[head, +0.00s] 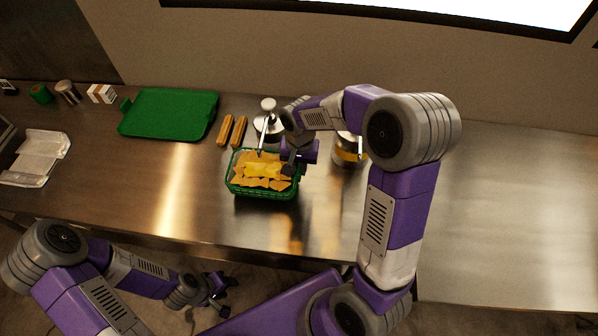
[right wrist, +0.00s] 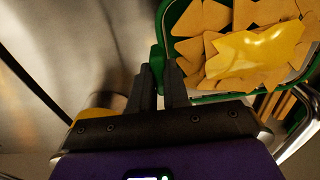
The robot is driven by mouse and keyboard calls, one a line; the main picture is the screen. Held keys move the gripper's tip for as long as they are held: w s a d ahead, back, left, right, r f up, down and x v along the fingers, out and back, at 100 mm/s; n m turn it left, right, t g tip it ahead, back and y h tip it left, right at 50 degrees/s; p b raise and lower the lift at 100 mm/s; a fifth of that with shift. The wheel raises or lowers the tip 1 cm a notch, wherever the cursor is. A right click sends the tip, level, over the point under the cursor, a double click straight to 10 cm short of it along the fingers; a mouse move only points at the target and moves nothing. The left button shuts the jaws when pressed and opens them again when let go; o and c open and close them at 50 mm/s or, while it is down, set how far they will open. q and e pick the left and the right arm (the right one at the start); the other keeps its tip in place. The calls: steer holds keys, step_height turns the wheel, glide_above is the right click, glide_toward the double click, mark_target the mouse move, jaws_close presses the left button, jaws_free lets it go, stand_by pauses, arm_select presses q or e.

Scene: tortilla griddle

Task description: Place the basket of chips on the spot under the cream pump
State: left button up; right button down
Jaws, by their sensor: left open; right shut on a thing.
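The green basket of chips (head: 262,190) stands on the steel counter, filled with tortilla chips with yellow sauce on top. A silver pump (head: 268,122) with a spout stands just behind it; the spout reaches toward the basket's back edge. I cannot tell its contents. My right gripper (head: 291,168) is shut on the basket's right rim. In the right wrist view the gripper fingers (right wrist: 168,84) pinch the green rim of the basket (right wrist: 160,55). My left gripper (head: 219,296) is open and empty, in front of the counter's front edge.
A second metal container with a yellow band (head: 350,152) stands right of the basket, partly hidden by my right arm. Two brown bars (head: 232,131) lie left of the pump. A green tray (head: 170,113) lies farther left. The counter's right side is clear.

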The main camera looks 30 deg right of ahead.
step_height(320, 180, down, 3)
steer(key=shift+f, duration=0.1)
steer(key=shift+s, duration=0.1)
steer(key=c, duration=1.1)
jaws_free()
steer(key=shift+f, duration=0.1)
step_height(320, 180, up, 12)
steer(key=shift+r+p, duration=0.2)
steer(key=shift+p, duration=0.55)
